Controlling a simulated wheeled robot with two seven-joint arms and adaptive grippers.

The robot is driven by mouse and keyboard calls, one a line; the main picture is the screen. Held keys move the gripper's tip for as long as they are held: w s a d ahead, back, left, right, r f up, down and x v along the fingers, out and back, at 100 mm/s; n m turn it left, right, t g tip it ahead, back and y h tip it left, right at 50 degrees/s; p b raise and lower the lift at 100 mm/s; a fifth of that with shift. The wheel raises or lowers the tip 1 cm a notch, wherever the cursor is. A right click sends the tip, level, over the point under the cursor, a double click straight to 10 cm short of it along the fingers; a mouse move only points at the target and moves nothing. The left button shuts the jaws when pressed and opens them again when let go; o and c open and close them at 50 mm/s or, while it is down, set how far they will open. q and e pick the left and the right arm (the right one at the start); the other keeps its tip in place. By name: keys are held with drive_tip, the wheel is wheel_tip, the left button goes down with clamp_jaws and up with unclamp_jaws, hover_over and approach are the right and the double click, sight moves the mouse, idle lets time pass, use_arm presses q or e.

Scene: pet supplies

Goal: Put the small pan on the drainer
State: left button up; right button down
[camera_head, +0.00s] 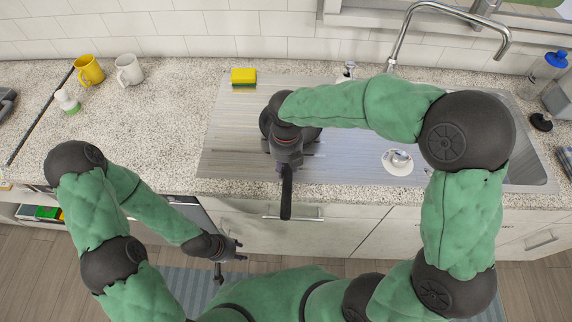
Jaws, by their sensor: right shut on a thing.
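The drainer (228,140) is the ribbed metal area left of the sink bowl. My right gripper (287,165) is over its right part, pointing down and shut on the handle of a dark pan (287,200). The handle reaches forward past the counter's front edge. The pan's body is mostly hidden under my wrist, so I cannot tell whether it touches the drainer. My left gripper (238,250) is low in front of the cabinets, apart from the counter, and looks open and empty.
A yellow sponge (243,76) lies at the drainer's back edge. The sink bowl (460,155) with a drain strainer (398,161) and a tall tap (400,40) are to the right. Yellow (89,70) and white (129,70) mugs stand at the back left. The drainer's left part is clear.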

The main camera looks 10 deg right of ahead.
drive_tip(key=c, duration=0.8)
unclamp_jaws()
wheel_tip(320, 180, up, 12)
drive_tip(key=p, duration=0.3)
drive_tip(key=shift+p, duration=0.35)
drive_tip(key=shift+r, duration=0.15)
